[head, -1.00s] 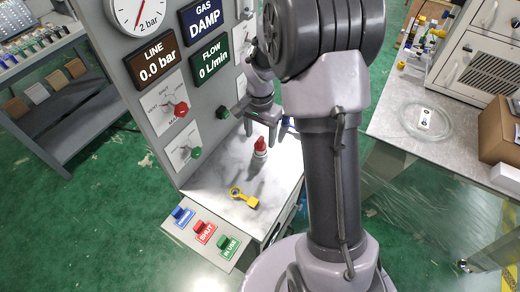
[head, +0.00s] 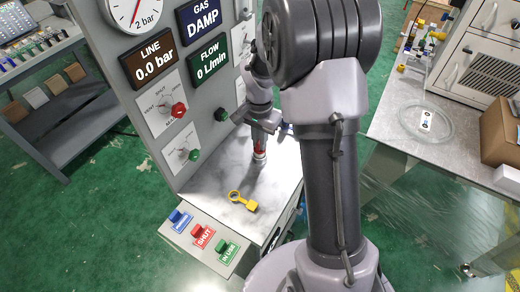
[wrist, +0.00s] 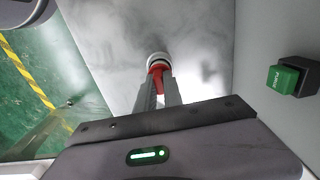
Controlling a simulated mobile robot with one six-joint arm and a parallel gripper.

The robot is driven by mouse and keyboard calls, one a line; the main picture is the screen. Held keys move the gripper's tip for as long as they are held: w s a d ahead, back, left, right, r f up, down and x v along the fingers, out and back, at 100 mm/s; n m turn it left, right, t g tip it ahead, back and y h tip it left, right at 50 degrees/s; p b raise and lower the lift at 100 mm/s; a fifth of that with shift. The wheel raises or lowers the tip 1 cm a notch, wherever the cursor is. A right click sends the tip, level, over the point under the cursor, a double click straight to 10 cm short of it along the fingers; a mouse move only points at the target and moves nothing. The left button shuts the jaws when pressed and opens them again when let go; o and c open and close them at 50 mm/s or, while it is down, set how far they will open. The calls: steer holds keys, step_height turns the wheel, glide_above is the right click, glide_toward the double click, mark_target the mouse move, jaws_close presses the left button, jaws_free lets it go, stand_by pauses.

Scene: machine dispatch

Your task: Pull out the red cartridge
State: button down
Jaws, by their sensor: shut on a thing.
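The red cartridge (head: 259,149) stands upright on the grey worktop (head: 225,178) in front of the gauge panel, with a white lower part. It also shows in the wrist view (wrist: 157,66), its red body between my two fingers and its white and dark end beyond them. My gripper (head: 262,141) is shut on the cartridge from above. The fingers hide part of the red body. I cannot tell whether its base is seated in a socket or rests on the surface.
A yellow ring-ended tool (head: 242,201) lies on the worktop near the front. Blue, red and green tags (head: 203,236) sit on the front ledge. The panel (head: 150,75) with knobs rises close on the left. A green button (wrist: 283,79) is at the wrist view's right.

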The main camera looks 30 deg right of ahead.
steer(key=shift+w+r+p, duration=0.15)
steer(key=shift+r+p, duration=0.25)
steer(key=shift+r, duration=0.15)
steer(key=shift+a+r+p, duration=0.1)
steer(key=shift+r+p, duration=0.25)
steer(key=shift+r, duration=0.2)
steer(key=shift+r+p, duration=1.95)
steer(key=shift+r, duration=0.65)
steer(key=shift+r+p, duration=0.4)
steer(key=shift+r, duration=0.15)
